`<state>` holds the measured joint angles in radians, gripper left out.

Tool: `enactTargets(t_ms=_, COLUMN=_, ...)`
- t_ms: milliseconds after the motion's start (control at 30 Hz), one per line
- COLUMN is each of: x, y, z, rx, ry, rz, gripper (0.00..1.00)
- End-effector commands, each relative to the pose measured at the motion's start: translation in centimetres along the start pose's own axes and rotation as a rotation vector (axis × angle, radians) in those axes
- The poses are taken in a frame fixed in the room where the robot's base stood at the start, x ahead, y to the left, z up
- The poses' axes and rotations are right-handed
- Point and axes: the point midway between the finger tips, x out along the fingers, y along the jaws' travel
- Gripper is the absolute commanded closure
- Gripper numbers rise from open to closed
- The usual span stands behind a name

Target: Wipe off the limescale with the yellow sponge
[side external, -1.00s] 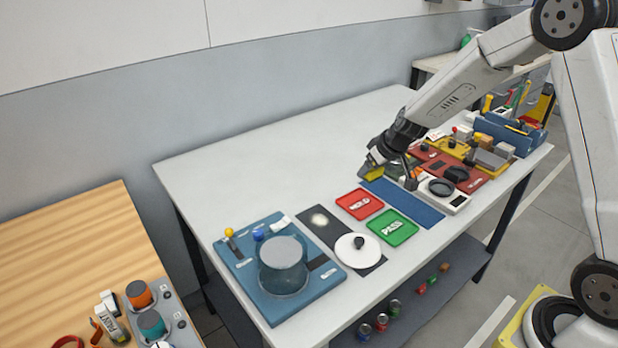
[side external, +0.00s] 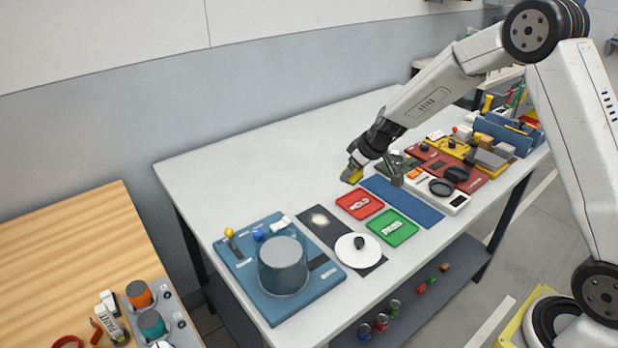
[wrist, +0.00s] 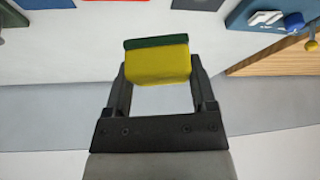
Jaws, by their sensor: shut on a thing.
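The yellow sponge (wrist: 158,65) has a dark green layer on one face. My gripper (side external: 357,172) is shut on it, with one finger on each side in the wrist view. In the side view the sponge (side external: 352,175) is held a little above the white table, behind the red tray. A pale, whitish patch that looks like limescale (side external: 319,219) lies on the dark strip (side external: 312,232) left of the red tray. The sponge is apart from this patch.
A white disc with a black knob (side external: 357,249) sits on the dark strip's near end. The red tray (side external: 359,204), green tray (side external: 392,228) and blue mat (side external: 403,200) lie to its right. A blue base with a cylinder (side external: 283,265) stands left. The table's back is clear.

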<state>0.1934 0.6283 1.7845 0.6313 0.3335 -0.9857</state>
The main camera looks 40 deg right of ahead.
Motion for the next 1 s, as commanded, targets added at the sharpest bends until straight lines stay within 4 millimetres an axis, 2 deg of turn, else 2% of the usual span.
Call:
enactTargets(t_ms=200, x=3.2, y=-2.5, z=-2.6, rx=-0.203, ry=-0.004, rz=-0.115, gripper=0.75)
enactTargets(t_ms=400, x=5.4, y=-4.7, z=-4.4, rx=-0.370, ry=0.010, rz=-0.209, gripper=0.75)
enactTargets(t_ms=633, x=6.6, y=-6.1, z=-5.3, rx=-0.469, ry=0.026, rz=-0.265, gripper=0.75)
enactTargets(t_ms=1000, x=7.2, y=-6.3, z=-5.1, rx=-0.482, ry=0.028, rz=-0.272, gripper=0.75)
